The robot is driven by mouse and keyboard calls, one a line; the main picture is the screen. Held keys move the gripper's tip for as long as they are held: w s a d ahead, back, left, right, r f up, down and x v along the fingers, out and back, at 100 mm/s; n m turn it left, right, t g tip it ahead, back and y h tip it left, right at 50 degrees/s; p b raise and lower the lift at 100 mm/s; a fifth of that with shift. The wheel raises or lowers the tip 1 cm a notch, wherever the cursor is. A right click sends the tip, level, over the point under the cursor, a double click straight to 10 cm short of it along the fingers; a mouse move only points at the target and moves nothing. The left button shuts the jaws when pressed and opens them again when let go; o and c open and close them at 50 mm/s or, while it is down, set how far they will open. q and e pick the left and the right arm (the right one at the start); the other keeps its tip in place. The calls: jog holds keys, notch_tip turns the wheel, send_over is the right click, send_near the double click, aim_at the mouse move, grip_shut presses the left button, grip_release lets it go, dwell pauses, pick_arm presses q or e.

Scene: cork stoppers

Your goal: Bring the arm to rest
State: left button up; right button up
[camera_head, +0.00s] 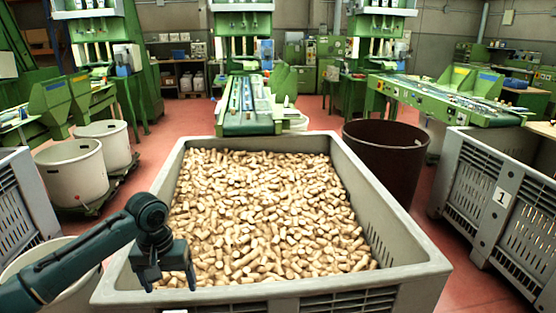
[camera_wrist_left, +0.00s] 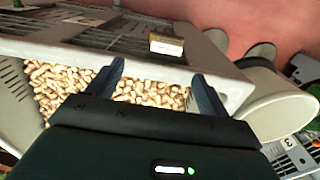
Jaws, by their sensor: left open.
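My left gripper (camera_head: 168,280) hangs over the near left part of a large grey bin, with its fingers pointing down. In the left wrist view its two fingers (camera_wrist_left: 160,88) are spread apart, with nothing between them, so it is open and empty. The grey bin (camera_head: 400,262) is filled with many light brown cork stoppers (camera_head: 270,215). The corks also show in the left wrist view (camera_wrist_left: 60,80), beyond and between the fingers. I cannot tell whether the fingertips touch the bin. My right gripper is in neither view.
White tubs (camera_head: 72,172) stand at the left, and a dark brown barrel (camera_head: 385,165) stands behind the bin at the right. A slatted grey crate (camera_head: 480,195) marked 1 is at far right. A green conveyor (camera_head: 248,122) ends behind the bin. Red floor shows between them.

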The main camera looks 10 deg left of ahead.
pick_arm(q)
jog(key=s+d+f+m+t+h+p, duration=0.2)
jog(key=s+d+f, duration=0.25)
jog(key=d, duration=0.35)
jog(key=s+d+f+m+t+h+p, duration=0.2)
jog(key=s+d+f+t, duration=0.15)
jog(key=d+f, duration=0.4)
jog(key=s+r+m+t+y+p, duration=0.1)
jog(key=s+r+t, duration=0.3)
jog(key=s, duration=0.7)
jog(key=shift+s+a+t+p, duration=0.2)
jog(key=shift+a+t+p, duration=0.05)
jog(key=shift+t+p, duration=0.25)
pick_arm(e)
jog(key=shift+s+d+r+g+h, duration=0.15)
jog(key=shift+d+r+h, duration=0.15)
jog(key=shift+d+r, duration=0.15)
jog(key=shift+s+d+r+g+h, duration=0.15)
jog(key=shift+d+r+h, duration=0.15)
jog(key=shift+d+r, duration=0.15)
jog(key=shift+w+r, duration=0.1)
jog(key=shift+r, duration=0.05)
